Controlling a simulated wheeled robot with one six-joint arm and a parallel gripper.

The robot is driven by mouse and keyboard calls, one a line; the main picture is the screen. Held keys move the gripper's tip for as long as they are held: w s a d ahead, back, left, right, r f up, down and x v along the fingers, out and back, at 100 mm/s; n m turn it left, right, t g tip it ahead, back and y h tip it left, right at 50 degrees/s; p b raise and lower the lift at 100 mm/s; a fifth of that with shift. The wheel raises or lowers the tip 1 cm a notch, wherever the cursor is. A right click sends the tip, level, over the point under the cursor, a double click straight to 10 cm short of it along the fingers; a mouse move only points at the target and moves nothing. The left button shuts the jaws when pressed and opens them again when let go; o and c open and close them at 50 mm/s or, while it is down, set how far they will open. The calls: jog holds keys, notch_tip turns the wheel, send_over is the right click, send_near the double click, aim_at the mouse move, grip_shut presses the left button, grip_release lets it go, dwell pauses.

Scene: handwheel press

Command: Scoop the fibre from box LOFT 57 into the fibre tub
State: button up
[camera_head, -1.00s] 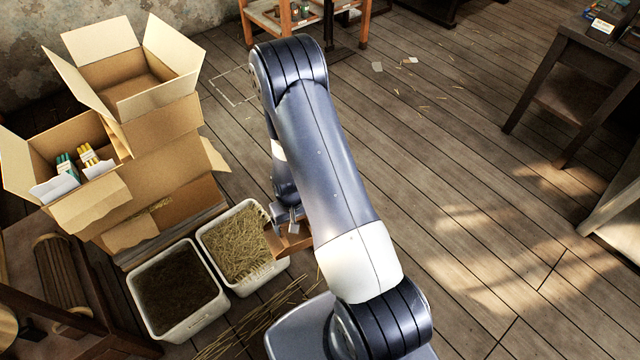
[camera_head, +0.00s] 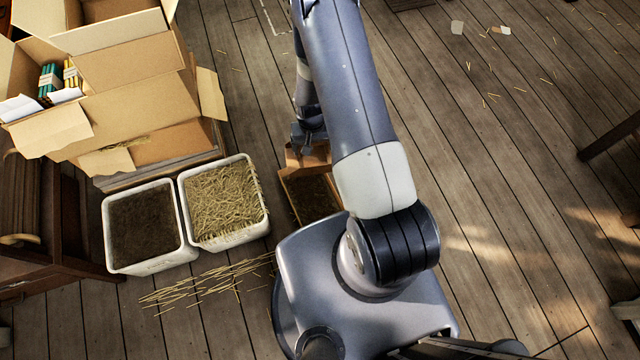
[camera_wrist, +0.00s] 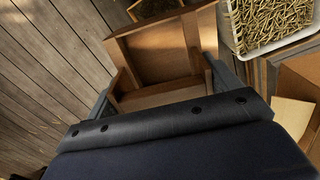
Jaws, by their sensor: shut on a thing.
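My gripper (camera_head: 308,138) is shut on a wooden scoop (camera_head: 306,155), which hangs right of the tubs. In the wrist view my gripper (camera_wrist: 165,70) grips the scoop (camera_wrist: 160,48) between its fingers; the visible inside looks bare. Just below the scoop in the head view is a wooden-sided box (camera_head: 285,183) with dark brown contents, partly hidden by my arm. One white tub (camera_head: 109,235) holds dark brown matter; the other white tub (camera_head: 222,241) holds straw-coloured pieces, and its rim shows in the wrist view (camera_wrist: 237,35). I cannot read LOFT 57 anywhere.
Open cardboard boxes (camera_head: 130,72) stand stacked at the upper left, one holding green and yellow bundles (camera_head: 50,80). Loose straw (camera_head: 205,282) lies before the tubs. A dark wooden stand (camera_head: 55,265) is at the left. The floor at the right is mostly clear.

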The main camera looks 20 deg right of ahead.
notch_tip(320, 180, down, 33)
jog(key=w+d+m+b, duration=0.1)
jog(key=m+b, duration=0.6)
jog(key=b, duration=1.4)
jog(key=shift+w+d, duration=0.35)
jog(key=shift+d, duration=0.25)
jog(key=f+g+h+b, duration=0.1)
jog(key=f+b, duration=0.2)
jog(key=w+a+f+b, duration=0.1)
jog(key=f+b, duration=0.2)
jog(key=w+a+f+g+h+b, duration=0.1)
jog(key=f+b, duration=0.2)
jog(key=shift+g+h, duration=0.3)
jog(key=w+a+b, duration=0.1)
jog(key=b, duration=0.1)
jog(key=w+f+b, duration=0.1)
jog(key=shift+a+f+b, duration=0.2)
jog(key=shift+a+b, duration=0.15)
jog(key=shift+a, duration=0.1)
